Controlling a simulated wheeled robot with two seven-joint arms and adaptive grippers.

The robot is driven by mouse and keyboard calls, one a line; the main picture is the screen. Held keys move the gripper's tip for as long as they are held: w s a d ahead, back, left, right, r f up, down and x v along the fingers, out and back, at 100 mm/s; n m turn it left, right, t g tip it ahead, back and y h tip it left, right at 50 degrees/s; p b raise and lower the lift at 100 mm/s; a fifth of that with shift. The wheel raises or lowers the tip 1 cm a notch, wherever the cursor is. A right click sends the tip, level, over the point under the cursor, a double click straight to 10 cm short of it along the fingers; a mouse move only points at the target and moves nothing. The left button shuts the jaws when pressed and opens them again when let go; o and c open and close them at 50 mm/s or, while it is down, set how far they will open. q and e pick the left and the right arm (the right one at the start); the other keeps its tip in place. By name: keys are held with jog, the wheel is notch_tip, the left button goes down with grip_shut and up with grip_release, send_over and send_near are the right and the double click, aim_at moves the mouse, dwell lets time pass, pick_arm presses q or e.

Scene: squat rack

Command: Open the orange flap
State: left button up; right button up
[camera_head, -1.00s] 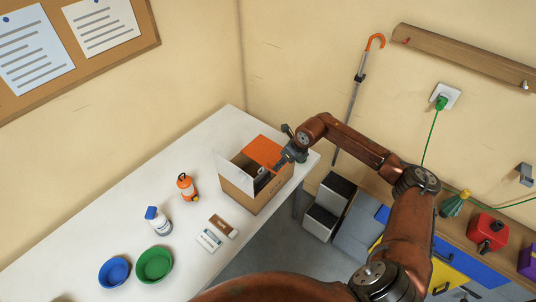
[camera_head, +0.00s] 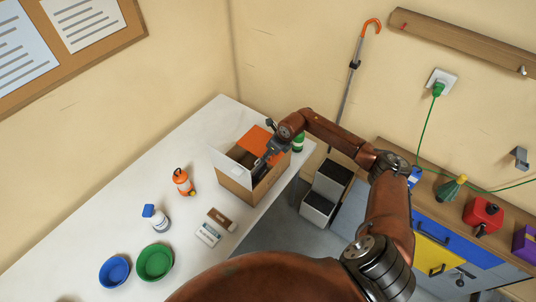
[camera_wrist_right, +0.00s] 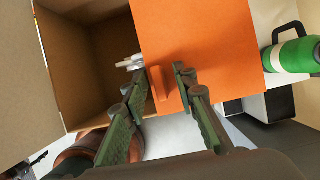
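An open cardboard box (camera_head: 238,182) stands on the white table, with a white flap (camera_head: 228,163) raised at its left. The orange flap (camera_head: 254,139) is at the box's back right, partly hidden by my right arm. In the right wrist view the orange flap (camera_wrist_right: 205,35) is a flat panel beside the box's opening, with a small raised orange handle (camera_wrist_right: 159,84). My right gripper (camera_wrist_right: 158,82) is open, its fingers either side of the handle, with a gap on the right. In the head view this gripper (camera_head: 262,164) is at the box's opening. My left gripper is not in view.
A green bottle (camera_head: 298,143) stands just right of the box, close to my right wrist. An orange lantern-like item (camera_head: 182,182), a spray bottle (camera_head: 155,217) and bowls, blue (camera_head: 115,272) and green (camera_head: 155,262), stand to the left on the table.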

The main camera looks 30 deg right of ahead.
jog(key=shift+w, duration=0.1)
grip_shut()
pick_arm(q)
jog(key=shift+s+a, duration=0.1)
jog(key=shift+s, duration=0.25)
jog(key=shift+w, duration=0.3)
